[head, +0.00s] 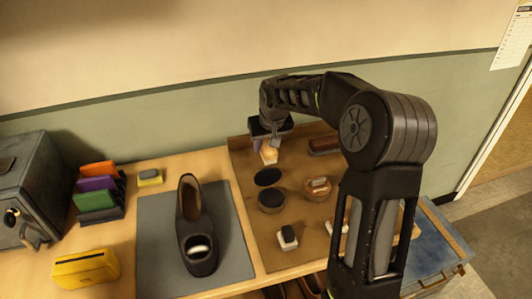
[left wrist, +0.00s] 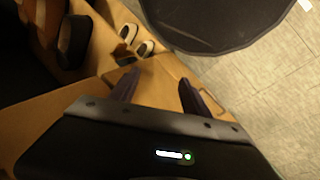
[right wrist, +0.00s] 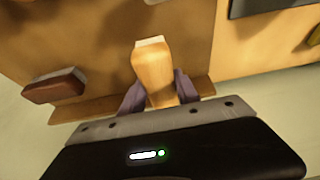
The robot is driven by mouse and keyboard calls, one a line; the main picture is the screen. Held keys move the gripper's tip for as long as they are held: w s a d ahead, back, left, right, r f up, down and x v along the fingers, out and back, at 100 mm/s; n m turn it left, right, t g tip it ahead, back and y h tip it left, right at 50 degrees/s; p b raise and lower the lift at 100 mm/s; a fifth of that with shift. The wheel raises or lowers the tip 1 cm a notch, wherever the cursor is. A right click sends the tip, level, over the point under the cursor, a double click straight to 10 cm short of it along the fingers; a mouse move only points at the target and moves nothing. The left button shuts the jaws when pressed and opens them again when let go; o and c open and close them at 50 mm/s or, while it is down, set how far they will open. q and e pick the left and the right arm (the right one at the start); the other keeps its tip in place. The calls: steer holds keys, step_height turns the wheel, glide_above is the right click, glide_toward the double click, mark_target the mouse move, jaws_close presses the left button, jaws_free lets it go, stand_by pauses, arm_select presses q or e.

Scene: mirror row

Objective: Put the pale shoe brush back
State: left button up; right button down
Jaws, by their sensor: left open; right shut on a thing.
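My right gripper (head: 270,132) is shut on the pale shoe brush (head: 269,155), at the back left part of the brown board (head: 245,185). In the right wrist view the brush (right wrist: 152,72) has a light wooden body and a whitish end pointing away from the fingers. I cannot tell whether it touches the board. A reddish-brown brush (head: 323,145) lies to its right at the back of the board; it also shows in the right wrist view (right wrist: 55,86). My left gripper (left wrist: 158,88) is open and empty in the left wrist view, outside the head view.
The board also bears a dark tin (head: 271,200), its dark lid (head: 267,177), a copper-coloured tin (head: 317,188) and a small white-topped block (head: 288,238). A yellow box (head: 86,269) is at front left. My right arm hides the board's right side.

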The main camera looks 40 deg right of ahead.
steer(key=shift+f+p, duration=0.3)
steer(key=shift+f, duration=1.55)
steer(key=shift+f, duration=0.15)
steer(key=c, duration=0.9)
jaws_free()
steer(key=shift+r, duration=0.25)
steer(key=b+v, duration=0.1)
steer(key=v, duration=1.1)
